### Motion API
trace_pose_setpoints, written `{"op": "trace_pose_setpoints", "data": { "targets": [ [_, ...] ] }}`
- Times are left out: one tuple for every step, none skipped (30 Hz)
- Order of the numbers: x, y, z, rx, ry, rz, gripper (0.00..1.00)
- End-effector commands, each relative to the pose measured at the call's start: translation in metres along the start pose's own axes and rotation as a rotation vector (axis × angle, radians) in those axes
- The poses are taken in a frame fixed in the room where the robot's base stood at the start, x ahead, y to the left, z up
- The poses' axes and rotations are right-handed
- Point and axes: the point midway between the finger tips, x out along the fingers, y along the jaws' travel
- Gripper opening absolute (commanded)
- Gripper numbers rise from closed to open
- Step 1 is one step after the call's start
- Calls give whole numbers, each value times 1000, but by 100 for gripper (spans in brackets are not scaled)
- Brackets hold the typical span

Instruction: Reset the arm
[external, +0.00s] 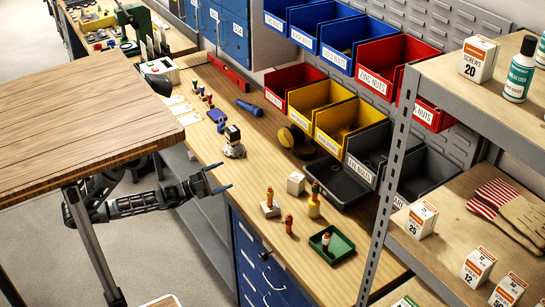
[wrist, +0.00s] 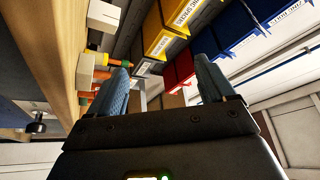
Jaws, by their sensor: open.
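My gripper (external: 220,179) is at the front edge of the wooden workbench (external: 350,263), near a small white and dark-green object (external: 234,143) standing on the bench. My arm reaches to it from the left, partly hidden behind a wooden tabletop (external: 80,125). In the wrist view my gripper (wrist: 163,75) has its two blue-grey fingers spread apart with nothing between them. The bench edge (wrist: 62,60) runs down the left of the wrist view, tilted.
Blue, red, yellow and grey bins (external: 335,125) line the back of the bench. Small orange-topped bottles (external: 313,205), a white block (external: 295,183) and a green tray (external: 331,244) stand right of my gripper. Metal shelving (external: 392,165) rises at right. Blue drawers (external: 262,270) are below.

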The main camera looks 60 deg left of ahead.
Motion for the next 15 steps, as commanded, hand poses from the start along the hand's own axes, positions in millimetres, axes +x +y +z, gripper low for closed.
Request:
{"op": "trace_pose_setpoints", "data": {
  "targets": [
    [-17,5,0,-58,-50,16,83],
    [-26,8,-1,-100,-80,23,83],
    [-40,14,-4,-161,-124,32,83],
    [-51,18,-6,-213,-161,37,83],
    [-62,22,-9,-270,-202,39,83],
    [-77,29,-15,-353,-260,39,83],
    [-89,34,-20,-417,-304,34,83],
    [-99,38,-26,-483,-349,27,83],
    [-111,44,-34,-570,-406,11,83],
    [-119,49,-40,-632,-446,-2,83],
    [-126,53,-46,-692,-484,-17,83],
    [-134,57,-55,-768,-528,-40,83],
    [-139,60,-60,-818,-559,-56,83],
    [-143,63,-66,-861,-586,-71,83],
    [-148,64,-72,-904,-617,-85,83]
  ]
}}
